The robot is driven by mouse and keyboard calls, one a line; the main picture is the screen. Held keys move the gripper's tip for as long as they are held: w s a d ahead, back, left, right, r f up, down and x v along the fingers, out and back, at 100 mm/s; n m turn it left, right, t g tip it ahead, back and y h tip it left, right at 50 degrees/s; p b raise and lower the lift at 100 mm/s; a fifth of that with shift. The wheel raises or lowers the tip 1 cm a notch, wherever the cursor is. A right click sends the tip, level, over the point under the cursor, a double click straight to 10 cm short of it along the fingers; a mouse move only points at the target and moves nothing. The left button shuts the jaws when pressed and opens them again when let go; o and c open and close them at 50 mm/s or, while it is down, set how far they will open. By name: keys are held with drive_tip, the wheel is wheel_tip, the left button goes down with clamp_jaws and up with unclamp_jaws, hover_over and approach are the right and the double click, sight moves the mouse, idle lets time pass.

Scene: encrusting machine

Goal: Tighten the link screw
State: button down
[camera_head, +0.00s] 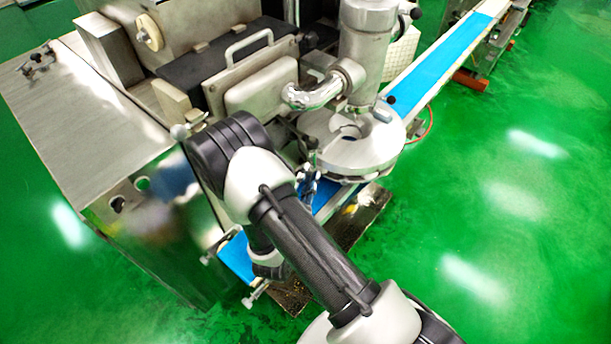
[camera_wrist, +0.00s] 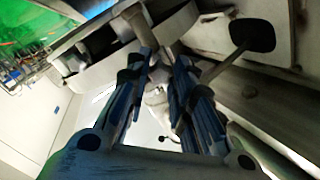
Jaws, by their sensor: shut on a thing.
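My gripper (camera_wrist: 164,52) points up into the underside of the machine in the wrist view, one dark blue finger on each side. Its fingertips are closed on a grey metal part (camera_wrist: 163,30), which looks like the link screw; the fingers hide much of it. In the head view my gripper (camera_head: 308,186) is small and mostly hidden by my arm, just left of the round metal disc housing (camera_head: 345,150). The screw cannot be made out there.
A lever with a black knob (camera_wrist: 252,35) stands close to the right finger. The steel cabinet (camera_head: 85,120) lies left of my arm. A blue conveyor belt (camera_head: 440,62) runs to the back right. Green floor (camera_head: 500,220) on the right is clear.

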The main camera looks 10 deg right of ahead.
drive_tip(key=shift+m+b, duration=1.95)
drive_tip(key=shift+m, duration=13.75)
drive_tip(key=shift+r, duration=0.1)
drive_tip(key=c, duration=1.4)
unclamp_jaws()
